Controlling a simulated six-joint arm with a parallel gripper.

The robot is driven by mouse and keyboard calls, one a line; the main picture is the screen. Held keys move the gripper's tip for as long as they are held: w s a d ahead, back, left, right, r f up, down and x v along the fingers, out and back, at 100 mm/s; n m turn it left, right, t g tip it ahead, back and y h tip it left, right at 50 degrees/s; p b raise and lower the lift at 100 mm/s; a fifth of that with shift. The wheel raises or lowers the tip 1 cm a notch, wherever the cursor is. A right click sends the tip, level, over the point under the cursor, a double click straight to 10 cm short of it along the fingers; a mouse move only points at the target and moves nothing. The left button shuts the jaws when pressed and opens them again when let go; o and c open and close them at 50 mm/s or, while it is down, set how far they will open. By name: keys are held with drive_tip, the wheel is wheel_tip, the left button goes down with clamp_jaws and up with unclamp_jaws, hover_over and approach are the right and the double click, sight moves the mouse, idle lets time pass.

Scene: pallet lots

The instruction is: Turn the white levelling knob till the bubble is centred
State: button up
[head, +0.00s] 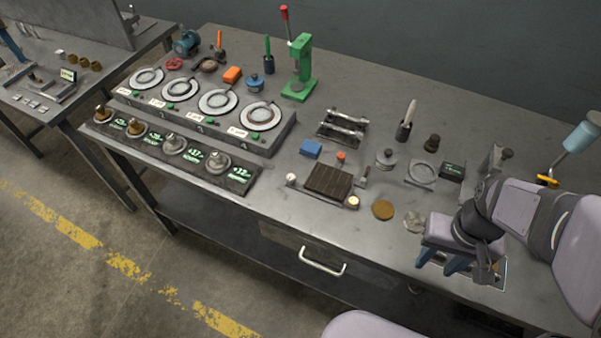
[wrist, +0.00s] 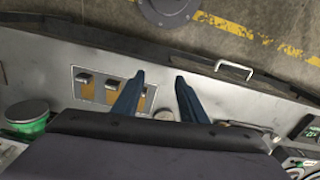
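A dark ribbed plate (head: 329,181) lies near the front of the bench in the head view. A small white knob (head: 291,179) is at its left corner, and a cream knob (head: 353,202) is at its front right corner. I cannot make out a bubble, so I cannot tell whether it is centred. My gripper (head: 436,267) is at the bench's front edge, to the right of the plate and apart from both knobs. Its two blue fingers are spread with nothing held between them, as the wrist view (wrist: 159,76) also shows. I cannot identify the white knob in the wrist view.
A blue block (head: 311,149) and an orange-topped piece (head: 341,156) stand behind the plate. A brass disc (head: 382,210) and a silver piece (head: 413,221) lie between plate and gripper. A drawer handle (head: 323,264) juts out below the front edge. Dials (head: 217,101) fill the left.

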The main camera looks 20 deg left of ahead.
drive_tip(key=w+a+r+n, duration=0.2)
drive_tip(key=w+a+n, duration=0.2)
drive_tip(key=w+a, duration=0.45)
drive_tip(key=n+p, duration=0.3)
drive_tip(key=n, duration=0.8)
hover_over(291, 177)
drive_tip(key=shift+a+f, duration=0.1)
drive_tip(key=shift+f, duration=0.05)
drive_tip(key=shift+f+p, duration=1.1)
drive_tip(key=shift+f, duration=2.55)
clamp_jaws()
